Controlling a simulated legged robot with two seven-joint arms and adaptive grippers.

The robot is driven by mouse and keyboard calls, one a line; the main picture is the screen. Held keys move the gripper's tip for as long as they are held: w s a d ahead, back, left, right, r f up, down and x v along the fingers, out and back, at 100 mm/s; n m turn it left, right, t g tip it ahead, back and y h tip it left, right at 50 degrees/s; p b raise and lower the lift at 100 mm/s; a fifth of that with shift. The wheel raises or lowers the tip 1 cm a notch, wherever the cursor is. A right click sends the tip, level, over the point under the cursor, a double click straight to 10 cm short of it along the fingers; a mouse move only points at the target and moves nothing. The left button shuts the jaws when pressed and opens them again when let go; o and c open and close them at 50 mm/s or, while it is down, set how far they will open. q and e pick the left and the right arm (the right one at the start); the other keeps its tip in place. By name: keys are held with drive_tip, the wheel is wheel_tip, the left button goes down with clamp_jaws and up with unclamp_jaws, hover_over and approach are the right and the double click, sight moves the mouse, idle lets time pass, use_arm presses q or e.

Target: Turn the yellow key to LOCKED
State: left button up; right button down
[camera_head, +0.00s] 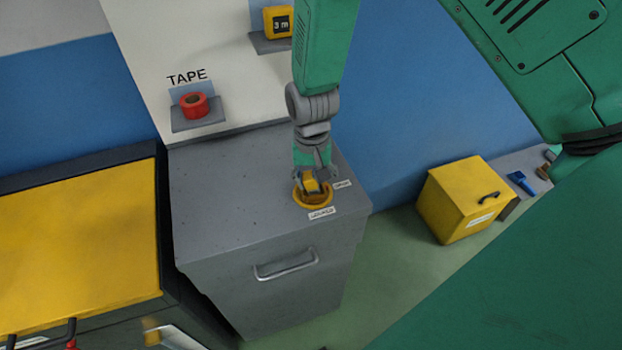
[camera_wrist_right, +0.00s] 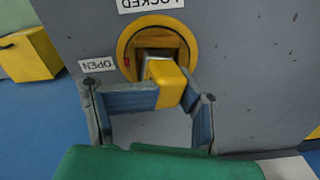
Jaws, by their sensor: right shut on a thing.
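The yellow key (camera_wrist_right: 166,82) sits in a round yellow ring (camera_wrist_right: 123,50) on the grey cabinet top. In the head view, the key (camera_head: 311,185) is partly covered by my right gripper (camera_head: 309,181), which comes down over it from above. My right gripper (camera_wrist_right: 170,95) is shut on the key, with its fingers at the key's sides. The LOCKED label (camera_wrist_right: 151,4) and the OPEN label (camera_wrist_right: 97,64) lie beside the ring. I cannot tell exactly which label the key points to. My left gripper is out of view.
The grey cabinet (camera_head: 225,215) has a front handle (camera_head: 286,265). Behind it, a red tape roll (camera_head: 194,105) sits on a small shelf, and a yellow tape measure (camera_head: 277,22) on another. A yellow bench top (camera_head: 80,240) is at left, a yellow box (camera_head: 460,200) on the floor at right.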

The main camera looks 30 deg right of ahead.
drive_tip(key=shift+s+f, duration=0.1)
drive_tip(key=shift+f, duration=0.2)
drive_tip(key=shift+a+r+m+p, duration=0.1)
drive_tip(key=shift+m+p, duration=0.5)
drive_tip(key=shift+m, duration=1.2)
drive_tip(key=shift+a, duration=0.1)
